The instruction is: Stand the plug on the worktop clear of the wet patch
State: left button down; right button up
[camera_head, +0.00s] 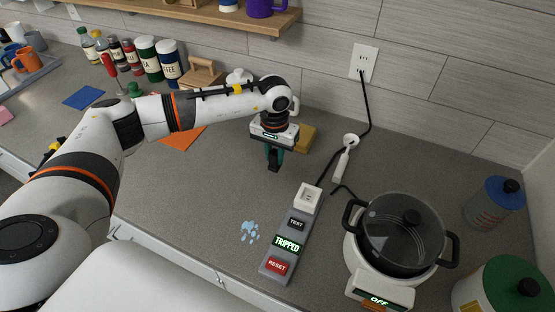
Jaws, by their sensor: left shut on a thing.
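My left gripper (274,159) reaches in from the left and points down over the worktop (215,190). Its teal fingers are shut on a small dark thing, which looks like the plug (274,167). I cannot tell whether the plug touches the worktop. The wet patch (249,232) is a cluster of pale blue drops, nearer the front edge and apart from the plug. My right gripper is not in view.
A grey strip (273,257) reads TRIPPED, with a white socket (307,197) at its far end. The stove (380,289) reads OFF and carries a lidded pot (404,234). A yellow sponge-like block (306,137) lies behind the gripper. Black cord runs from the wall outlet (364,62).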

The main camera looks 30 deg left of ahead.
aim_at(275, 163)
pick_arm(q)
notch_tip(275, 163, down, 4)
jog(key=shift+r+p, duration=0.15)
jog(key=shift+p, duration=0.55)
jog(key=shift+f+b, duration=0.3)
jog(key=c, duration=1.2)
grip_release()
jog(key=shift+r, duration=0.1)
jog(key=shift+r, duration=0.25)
notch_tip(275, 163, up, 10)
jog(key=b, duration=0.4)
jog(key=shift+r, duration=0.85)
